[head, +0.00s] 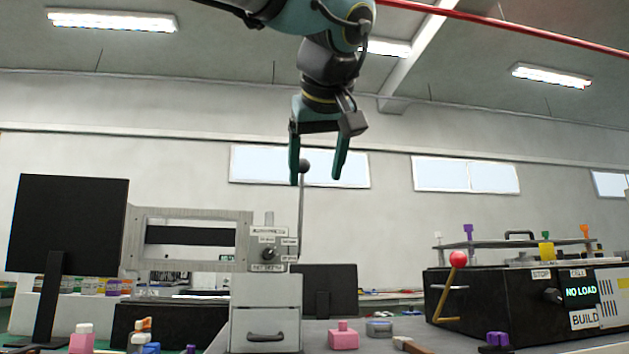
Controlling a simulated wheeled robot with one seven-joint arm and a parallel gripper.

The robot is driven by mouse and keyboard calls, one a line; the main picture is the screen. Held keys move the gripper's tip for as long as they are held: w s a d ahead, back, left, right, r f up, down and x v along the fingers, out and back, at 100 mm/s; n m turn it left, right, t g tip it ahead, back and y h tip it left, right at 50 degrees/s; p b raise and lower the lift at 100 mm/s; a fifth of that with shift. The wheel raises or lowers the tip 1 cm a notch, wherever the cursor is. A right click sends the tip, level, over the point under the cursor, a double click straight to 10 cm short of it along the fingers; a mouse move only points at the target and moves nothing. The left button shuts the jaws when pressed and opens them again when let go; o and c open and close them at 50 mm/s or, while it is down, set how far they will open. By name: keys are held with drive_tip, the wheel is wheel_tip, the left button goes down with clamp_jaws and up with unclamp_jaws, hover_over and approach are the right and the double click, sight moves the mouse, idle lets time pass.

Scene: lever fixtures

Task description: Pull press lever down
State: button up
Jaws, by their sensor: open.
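The press (265,312) is a grey upright block with a dial and several labels, joined to a wide grey frame. Its lever (300,215) is a thin upright rod with a dark round knob (304,166) at the top. My gripper (316,181) points down from above with its two teal fingers apart. In the picture the knob lies between the fingertips, closer to the left finger. From this single view I cannot tell whether the knob is in front of, behind or between the fingers. Nothing is visibly held.
A black machine (470,300) at right has a yellow crank with a red ball (458,258) and a NO LOAD display. A dark monitor (66,225) stands at left. A pink block (343,336) and other small parts lie along the bench. The air around my gripper looks clear.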

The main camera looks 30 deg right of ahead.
drive_tip(key=v, duration=0.6)
drive_tip(key=shift+s+a+r+p, duration=0.15)
drive_tip(key=shift+s+r+p, duration=0.05)
drive_tip(key=shift+s+p, duration=0.2)
drive_tip(key=shift+w, duration=0.15)
drive_tip(key=w+a+f+m+g+y+p, duration=0.1)
drive_tip(key=w+a+f+g+y+p, duration=0.1)
drive_tip(key=w+f+p, duration=0.55)
drive_tip(key=w+a+f+g+y+p, duration=0.1)
drive_tip(key=w+f+y+p, duration=0.2)
drive_tip(key=w, duration=0.7)
drive_tip(key=w+a+f+g+p, duration=0.2)
drive_tip(key=w+a+f+p, duration=0.3)
drive_tip(key=a+f+p, duration=0.15)
drive_tip(key=s+a+f+n+g+p, duration=0.1)
drive_tip(key=a+f+p, duration=0.4)
drive_tip(key=a, duration=0.6)
drive_tip(key=s+a+f+n+g+p, duration=0.2)
drive_tip(key=s+a+f+g+p, duration=0.1)
drive_tip(key=a, duration=0.9)
wheel_tip(320, 180, down, 4)
drive_tip(key=s+p, duration=0.1)
drive_tip(key=p, duration=0.1)
drive_tip(key=shift+s+a+y+p, duration=0.2)
drive_tip(key=shift+s+y+p, duration=0.1)
drive_tip(key=shift+s, duration=0.05)
